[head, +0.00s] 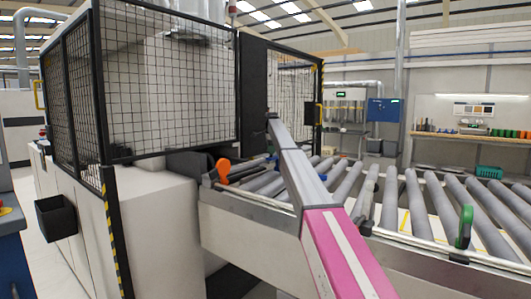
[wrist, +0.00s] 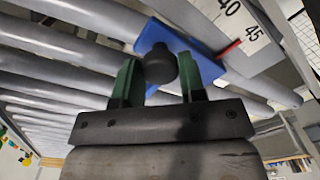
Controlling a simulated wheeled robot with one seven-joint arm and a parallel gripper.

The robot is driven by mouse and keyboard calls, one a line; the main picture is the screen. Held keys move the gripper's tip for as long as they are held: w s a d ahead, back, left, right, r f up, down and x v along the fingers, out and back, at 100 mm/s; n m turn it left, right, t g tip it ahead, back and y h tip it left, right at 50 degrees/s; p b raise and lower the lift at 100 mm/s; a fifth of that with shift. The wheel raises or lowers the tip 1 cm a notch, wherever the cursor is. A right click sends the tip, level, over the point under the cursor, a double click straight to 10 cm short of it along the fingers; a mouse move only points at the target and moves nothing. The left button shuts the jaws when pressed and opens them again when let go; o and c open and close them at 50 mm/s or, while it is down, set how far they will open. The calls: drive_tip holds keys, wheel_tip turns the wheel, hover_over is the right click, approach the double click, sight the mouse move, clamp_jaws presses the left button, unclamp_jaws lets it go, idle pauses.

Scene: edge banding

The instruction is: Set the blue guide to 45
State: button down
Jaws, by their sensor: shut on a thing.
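The blue guide (wrist: 205,60) lies over the rollers in the wrist view, with a dark round knob (wrist: 160,65) standing on it. My gripper (wrist: 158,78) has its green fingers shut on this knob, one on each side. A red pointer (wrist: 230,48) sticks out from the guide toward a pale scale (wrist: 262,50) marked 40 and 45. The pointer's tip lies near the 45 mark, but the exact reading is too small to tell.
Grey rollers (head: 390,200) form a conveyor across the right side. A black mesh guard (head: 165,80) stands on the machine at left. An orange knob (head: 223,168) and a green handle (head: 464,228) stick up along the conveyor. A workbench (head: 470,136) is behind.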

drive_tip(key=shift+w+d, duration=0.25)
drive_tip(key=shift+w, duration=0.1)
drive_tip(key=c, duration=0.7)
unclamp_jaws()
drive_tip(key=shift+r, duration=0.15)
wheel_tip(320, 180, up, 11)
drive_tip(key=shift+f, duration=0.2)
drive_tip(key=shift+s, duration=0.1)
